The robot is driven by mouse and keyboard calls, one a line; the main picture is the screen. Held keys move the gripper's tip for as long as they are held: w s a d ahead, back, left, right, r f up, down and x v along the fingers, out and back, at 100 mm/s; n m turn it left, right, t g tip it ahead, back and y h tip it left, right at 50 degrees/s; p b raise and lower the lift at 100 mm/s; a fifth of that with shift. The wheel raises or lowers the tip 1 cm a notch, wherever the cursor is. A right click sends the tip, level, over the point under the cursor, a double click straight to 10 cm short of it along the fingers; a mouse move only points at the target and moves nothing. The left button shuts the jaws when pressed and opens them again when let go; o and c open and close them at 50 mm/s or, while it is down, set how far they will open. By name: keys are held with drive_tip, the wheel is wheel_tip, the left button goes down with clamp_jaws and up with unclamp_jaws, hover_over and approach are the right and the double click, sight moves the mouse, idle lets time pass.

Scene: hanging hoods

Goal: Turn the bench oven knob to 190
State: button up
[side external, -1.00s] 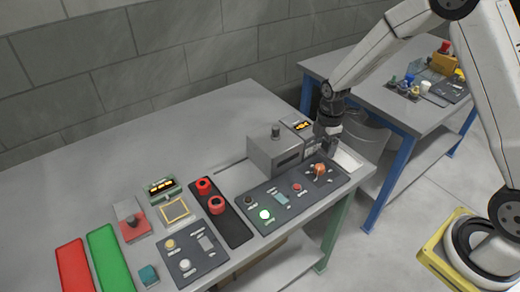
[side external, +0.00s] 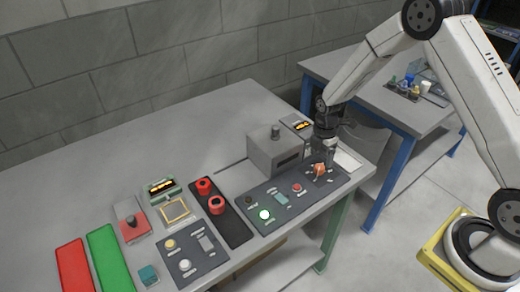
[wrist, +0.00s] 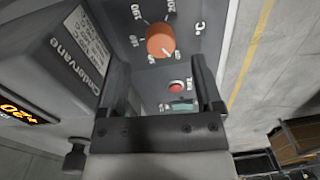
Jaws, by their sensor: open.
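The orange-red oven knob (side external: 319,169) sits on the right end of the dark control panel (side external: 283,192). In the wrist view the knob (wrist: 160,40) has a pale pointer mark toward the lower right, near a small number that is hard to read. A printed scale surrounds it, with 190 and 200 along the top. The grey oven (wrist: 55,55) is at left, with an orange display (wrist: 18,112) reading about +20. My gripper (wrist: 160,75) is open, its fingers apart and empty. In the side view my gripper (side external: 324,154) is just above the knob; contact cannot be told.
A red button (wrist: 177,86) lies between my fingers in the wrist view, on the panel below the knob. A black strip with red rings (side external: 217,204) lies further left. The bench's back left is clear.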

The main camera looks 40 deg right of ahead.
sight(320, 167)
drive_tip(key=shift+s+f, duration=0.1)
drive_tip(key=shift+f, duration=2.1)
clamp_jaws()
